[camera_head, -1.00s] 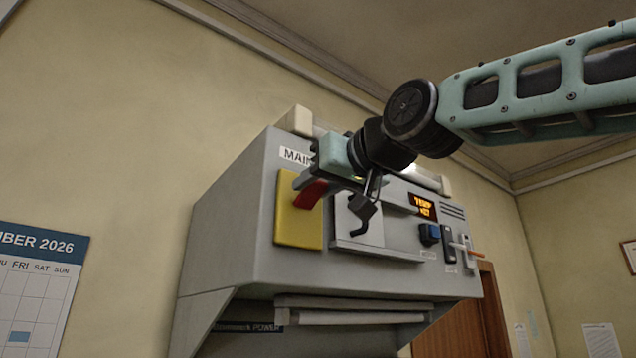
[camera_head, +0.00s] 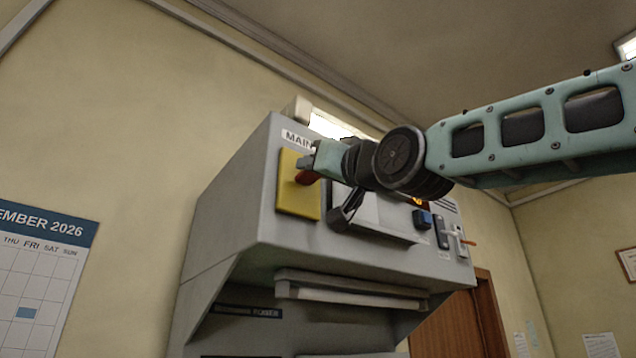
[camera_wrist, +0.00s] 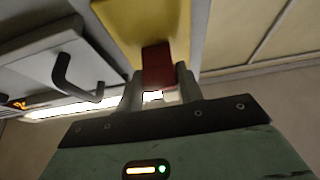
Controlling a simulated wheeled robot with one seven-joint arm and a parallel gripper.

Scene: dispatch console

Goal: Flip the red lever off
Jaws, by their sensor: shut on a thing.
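The red lever (camera_head: 306,177) sticks out from a yellow plate (camera_head: 290,205) on the front of the grey console, under the "MAIN" label. In the wrist view the red lever (camera_wrist: 157,66) shows between the two fingers, with the yellow plate (camera_wrist: 150,22) behind it. My gripper (camera_head: 308,170) is at the plate, shut on the red lever. In the wrist view my gripper (camera_wrist: 160,88) has one finger on each side of the lever. The gripper hides part of the lever in the head view.
Right of the plate is a panel with a black hooked handle (camera_head: 346,208), also in the wrist view (camera_wrist: 72,80). Farther right are a blue button (camera_head: 422,219) and small switches (camera_head: 460,240). A ledge (camera_head: 345,290) juts out below. A calendar (camera_head: 40,270) hangs at left.

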